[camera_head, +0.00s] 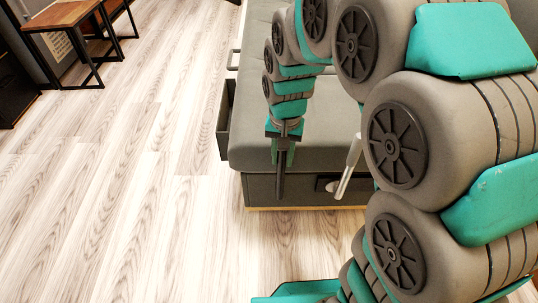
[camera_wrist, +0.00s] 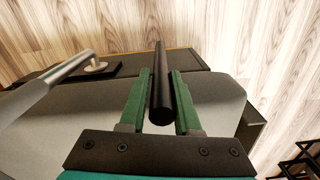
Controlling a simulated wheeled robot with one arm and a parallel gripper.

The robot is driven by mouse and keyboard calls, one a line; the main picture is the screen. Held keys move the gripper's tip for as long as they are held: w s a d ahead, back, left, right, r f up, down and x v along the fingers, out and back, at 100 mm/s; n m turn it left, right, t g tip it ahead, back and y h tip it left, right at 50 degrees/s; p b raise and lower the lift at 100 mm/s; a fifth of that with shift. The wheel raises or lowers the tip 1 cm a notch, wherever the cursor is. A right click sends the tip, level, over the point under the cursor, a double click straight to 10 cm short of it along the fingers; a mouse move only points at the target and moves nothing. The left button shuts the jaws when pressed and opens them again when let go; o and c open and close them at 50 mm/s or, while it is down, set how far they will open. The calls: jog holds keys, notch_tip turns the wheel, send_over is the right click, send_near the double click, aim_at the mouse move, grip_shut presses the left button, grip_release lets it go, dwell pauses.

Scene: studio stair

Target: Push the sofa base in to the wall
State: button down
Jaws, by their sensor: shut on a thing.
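The sofa base (camera_head: 261,190) is a dark box under a grey cushion (camera_head: 247,135), with a pale wooden lower edge on the floor. Its dark front also shows in the wrist view (camera_wrist: 193,61). My gripper (camera_head: 282,150) is low over the cushion's front edge, pointing down. In the wrist view its green fingers (camera_wrist: 162,95) stand either side of a black rod (camera_wrist: 161,80), and it is shut on this rod. The rod reaches down past the fingers in front of the base; whether it touches the base cannot be told. The wall is not clearly seen.
A silver lever handle (camera_head: 349,168) on a dark plate juts from the base front, right of the rod. A dark open drawer-like box (camera_head: 224,119) and a metal handle (camera_head: 232,60) stick out on the left side. Wooden tables (camera_head: 70,18) stand far left. The left floor is clear.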

jog(key=d, duration=1.1)
jog(key=shift+s, duration=0.15)
jog(key=c, duration=0.7)
grip_release()
jog(key=shift+d, duration=0.15)
jog(key=shift+r+p, duration=0.15)
jog(key=shift+p, duration=0.15)
notch_tip(320, 180, up, 8)
jog(key=shift+f, duration=0.2)
